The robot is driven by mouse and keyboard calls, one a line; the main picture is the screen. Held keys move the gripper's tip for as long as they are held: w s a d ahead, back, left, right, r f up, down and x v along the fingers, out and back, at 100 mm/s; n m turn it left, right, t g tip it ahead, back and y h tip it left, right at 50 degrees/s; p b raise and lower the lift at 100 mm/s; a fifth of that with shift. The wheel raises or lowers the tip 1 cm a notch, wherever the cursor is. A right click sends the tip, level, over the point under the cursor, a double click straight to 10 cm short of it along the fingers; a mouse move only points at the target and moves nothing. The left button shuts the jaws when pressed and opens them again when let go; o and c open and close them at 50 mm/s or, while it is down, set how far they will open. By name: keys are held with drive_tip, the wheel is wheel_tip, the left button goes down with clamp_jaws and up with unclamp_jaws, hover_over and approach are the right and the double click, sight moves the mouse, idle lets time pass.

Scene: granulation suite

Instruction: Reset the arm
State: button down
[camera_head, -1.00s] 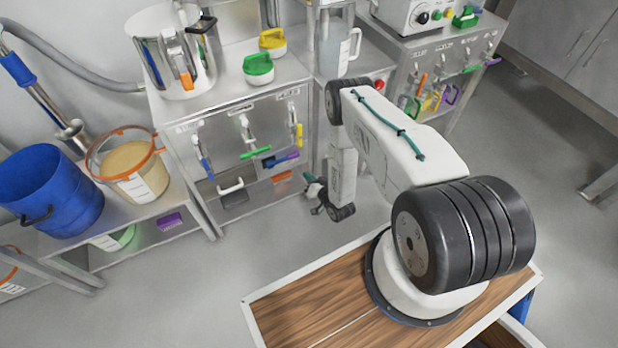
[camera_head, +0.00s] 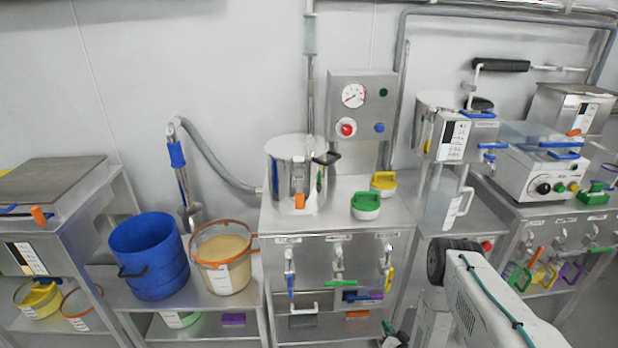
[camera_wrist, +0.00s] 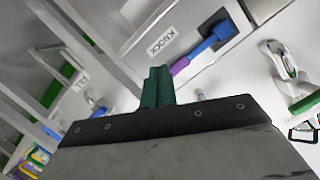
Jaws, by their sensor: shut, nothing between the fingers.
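My gripper shows in the wrist view (camera_wrist: 157,87) as dark green fingers pressed together, with nothing between them. In the head view it is only a small dark green shape (camera_head: 392,338) at the bottom edge, in front of the steel cabinet. My white arm comes in from the lower right and folds down at a black joint. In the wrist view, a blue and purple tool (camera_wrist: 208,46) lies in a recess beside a label that seems to read "KNOCK", beyond the fingers. I cannot tell the exact gap to the cabinet.
The steel cabinet (camera_head: 330,256) has hanging handles and carries a steel pot (camera_head: 283,170), a green-lidded tub (camera_head: 365,206) and a yellow-lidded tub (camera_head: 383,182). A blue bucket (camera_head: 150,257) and a tub of tan powder (camera_head: 224,262) stand left. A clear jug (camera_head: 441,210) stands right.

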drive_tip(key=s+f+n+g, duration=0.1)
drive_tip(key=s+f+g, duration=0.6)
drive_tip(key=g, duration=0.1)
drive_tip(key=s+r+n+g+h, duration=0.1)
drive_tip(key=s+r+g, duration=0.15)
drive_tip(key=r, duration=1.15)
drive_tip(key=s+r+g, duration=0.1)
drive_tip(key=r+g, duration=0.3)
drive_tip(key=r, duration=1)
drive_tip(key=s+r+n+g+h, duration=0.1)
drive_tip(key=r+g, duration=0.2)
drive_tip(key=r, duration=1.1)
drive_tip(key=s+a+r+t, duration=0.1)
drive_tip(key=s+a+r, duration=0.1)
drive_tip(key=s+r, duration=0.6)
drive_tip(key=s+a+r+n+t, duration=0.1)
drive_tip(key=s+a+r, duration=0.2)
drive_tip(key=s+r, duration=0.4)
drive_tip(key=s+a+r+t, duration=0.1)
drive_tip(key=s+r, duration=0.7)
drive_tip(key=r, duration=1)
drive_tip(key=shift+s+a+n, duration=0.35)
drive_tip(key=shift+a+n, duration=0.05)
drive_tip(key=shift+a, duration=0.3)
